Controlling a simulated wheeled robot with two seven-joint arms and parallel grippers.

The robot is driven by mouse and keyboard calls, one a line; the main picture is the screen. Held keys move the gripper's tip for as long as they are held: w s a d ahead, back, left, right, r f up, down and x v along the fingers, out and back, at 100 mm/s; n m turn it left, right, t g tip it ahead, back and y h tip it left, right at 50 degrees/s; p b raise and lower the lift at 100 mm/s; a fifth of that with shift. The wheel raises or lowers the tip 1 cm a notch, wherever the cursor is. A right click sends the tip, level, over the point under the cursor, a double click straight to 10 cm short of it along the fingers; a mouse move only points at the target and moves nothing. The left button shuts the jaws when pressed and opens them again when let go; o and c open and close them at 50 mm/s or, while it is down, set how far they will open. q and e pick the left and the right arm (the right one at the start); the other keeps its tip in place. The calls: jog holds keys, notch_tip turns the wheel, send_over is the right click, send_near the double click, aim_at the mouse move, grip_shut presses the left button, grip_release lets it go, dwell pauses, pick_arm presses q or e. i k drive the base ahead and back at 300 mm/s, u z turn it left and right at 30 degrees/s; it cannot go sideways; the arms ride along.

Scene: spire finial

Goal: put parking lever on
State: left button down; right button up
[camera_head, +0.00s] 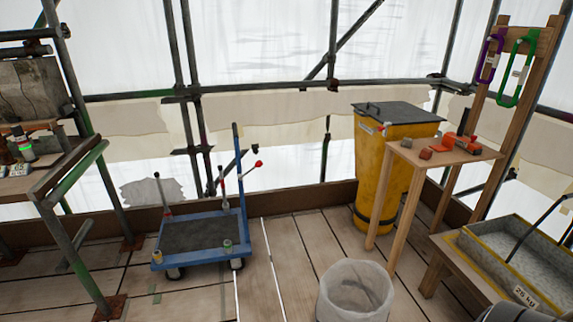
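A blue cart (205,261) with a dark grey deck stands on the plank floor left of centre. A tall blue post (238,160) rises at its right rear. Several levers show at the cart: a thin upright one (162,193) at the left, a red-tipped upright one (221,183) near the post, and a tilted one with a red knob (258,164) right of the post. I cannot tell which is the parking lever.
A yellow bin (376,160) with a dark lid stands behind a wooden table (458,158) holding orange-red items. A pale round bin (354,290) stands at front centre. A grey-filled trough (515,250) is at right, a workbench (50,180) at left. Planks between cart and pale bin are clear.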

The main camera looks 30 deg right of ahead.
aim_at(259, 164)
jog(key=z, duration=0.85)
jog(key=i, duration=1)
jog(key=z, duration=1.05)
